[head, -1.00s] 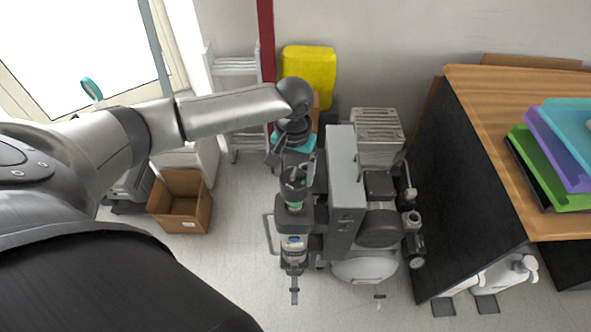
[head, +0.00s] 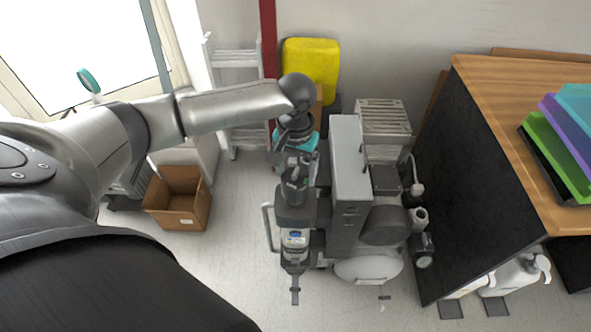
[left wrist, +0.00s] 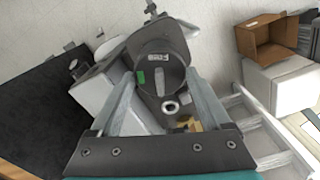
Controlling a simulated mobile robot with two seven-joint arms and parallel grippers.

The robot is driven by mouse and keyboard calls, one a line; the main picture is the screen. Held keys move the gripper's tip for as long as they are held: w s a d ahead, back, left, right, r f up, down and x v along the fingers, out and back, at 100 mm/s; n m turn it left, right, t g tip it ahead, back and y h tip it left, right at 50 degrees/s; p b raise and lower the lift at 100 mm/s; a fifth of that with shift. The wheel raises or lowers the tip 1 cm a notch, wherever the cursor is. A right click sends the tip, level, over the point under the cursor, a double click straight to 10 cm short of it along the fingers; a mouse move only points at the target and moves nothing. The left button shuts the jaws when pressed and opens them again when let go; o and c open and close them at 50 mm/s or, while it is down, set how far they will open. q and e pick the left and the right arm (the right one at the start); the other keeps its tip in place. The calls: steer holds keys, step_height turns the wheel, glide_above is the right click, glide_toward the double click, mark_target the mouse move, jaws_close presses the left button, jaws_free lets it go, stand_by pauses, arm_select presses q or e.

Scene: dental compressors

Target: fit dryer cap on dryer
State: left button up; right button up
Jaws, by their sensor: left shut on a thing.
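The dryer (head: 294,240) is the upright grey unit with a small blue display at the front left of the compressor. My left gripper (head: 296,180) is above it, pointing down. It is shut on the dark dryer cap (head: 294,194), which is at the top of the dryer. In the left wrist view the round dark cap (left wrist: 160,62), with a pale label and a slot, lies between the two fingers of my left gripper (left wrist: 160,82). A green mark shows at its left. Whether the cap is fully seated cannot be told. My right gripper is not in view.
The compressor's tall grey housing (head: 346,185) stands close right of the dryer. A yellow container (head: 310,65) and red post are behind. A cardboard box (head: 180,198) is on the floor at left. A wooden-topped desk (head: 520,110) with coloured trays stands at right.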

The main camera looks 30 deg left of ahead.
mark_target(296, 180)
arm_select(q)
steer(key=shift+f, duration=0.15)
steer(key=shift+f+b, duration=0.4)
steer(key=shift+f, duration=1.35)
steer(key=o, duration=1.3)
steer(key=shift+r, duration=0.1)
step_height(296, 180, up, 15)
steer(key=p, duration=0.4)
steer(key=shift+r+p, duration=0.1)
steer(key=shift+p, duration=0.2)
